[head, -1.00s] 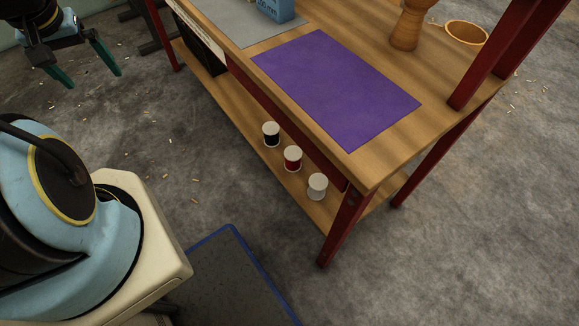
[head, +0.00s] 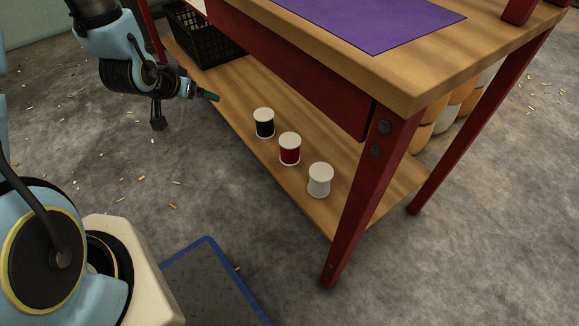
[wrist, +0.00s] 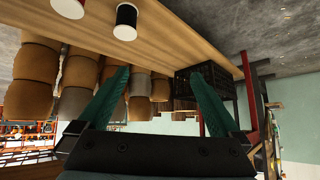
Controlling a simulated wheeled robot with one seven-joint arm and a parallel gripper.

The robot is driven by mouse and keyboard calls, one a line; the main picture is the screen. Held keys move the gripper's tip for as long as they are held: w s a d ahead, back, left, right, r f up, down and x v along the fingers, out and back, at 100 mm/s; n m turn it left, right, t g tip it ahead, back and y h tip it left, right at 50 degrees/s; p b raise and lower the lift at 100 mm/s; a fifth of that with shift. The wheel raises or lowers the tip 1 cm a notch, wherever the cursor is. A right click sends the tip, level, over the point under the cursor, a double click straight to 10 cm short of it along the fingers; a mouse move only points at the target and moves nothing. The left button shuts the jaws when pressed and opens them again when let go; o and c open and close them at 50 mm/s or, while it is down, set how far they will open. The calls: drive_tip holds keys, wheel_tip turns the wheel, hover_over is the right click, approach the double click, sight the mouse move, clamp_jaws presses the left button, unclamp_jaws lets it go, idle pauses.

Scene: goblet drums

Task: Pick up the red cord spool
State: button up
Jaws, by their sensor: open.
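The red cord spool (head: 289,150) stands upright on the table's lower wooden shelf, between a black spool (head: 264,124) and a white spool (head: 320,181). My gripper (head: 211,97) is at the shelf's left edge, left of and apart from the spools. One green finger shows there. The wrist view shows both fingers of my gripper (wrist: 161,73) spread wide with nothing between them. That view appears upside down. A dark spool (wrist: 126,14) is at its top edge. Another spool (wrist: 69,8) beside it is cut off, so its colour is hard to tell.
The tabletop with a purple mat (head: 375,20) overhangs the shelf (head: 235,90). A red table leg (head: 372,190) stands near the white spool. A black basket (head: 200,38) sits at the shelf's far end. Stacked drums (wrist: 35,65) stand beyond the shelf.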

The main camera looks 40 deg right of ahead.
sight(285, 150)
drive_tip(key=s+d+f+m+g+h+b, duration=0.1)
drive_tip(key=s+d+f+h+b, duration=0.1)
drive_tip(key=s+d+f+b, duration=0.2)
drive_tip(key=s+d+f+m+g+h+b, duration=0.1)
drive_tip(key=s+d+f+b, duration=0.3)
drive_tip(key=f, duration=0.6)
drive_tip(key=s+d+f+m+h+b, duration=0.2)
drive_tip(key=s+d+f+h+b, duration=0.1)
drive_tip(key=f+b, duration=0.4)
drive_tip(key=shift+s+d+f+g, duration=0.1)
drive_tip(key=shift+s+d+g, duration=0.1)
drive_tip(key=shift+s+d, duration=0.35)
drive_tip(key=shift+s+d+g, duration=0.2)
drive_tip(key=shift+s+d, duration=0.05)
drive_tip(key=shift+d, duration=0.45)
drive_tip(key=shift+s+d+f+h+b, duration=0.1)
drive_tip(key=shift+s+d+h+b, duration=0.05)
drive_tip(key=shift+d+h+b, duration=0.15)
drive_tip(key=b+x, duration=0.1)
drive_tip(key=x, duration=0.4)
drive_tip(key=shift+b, duration=0.35)
drive_tip(key=b+x, duration=0.1)
drive_tip(key=x, duration=0.1)
drive_tip(key=b+x, duration=0.2)
drive_tip(key=shift+w+d+f, duration=0.25)
drive_tip(key=shift+w+f, duration=0.05)
drive_tip(key=shift+f, duration=0.05)
drive_tip(key=shift+w+d, duration=0.1)
drive_tip(key=shift+d, duration=0.15)
drive_tip(key=c, duration=1.5)
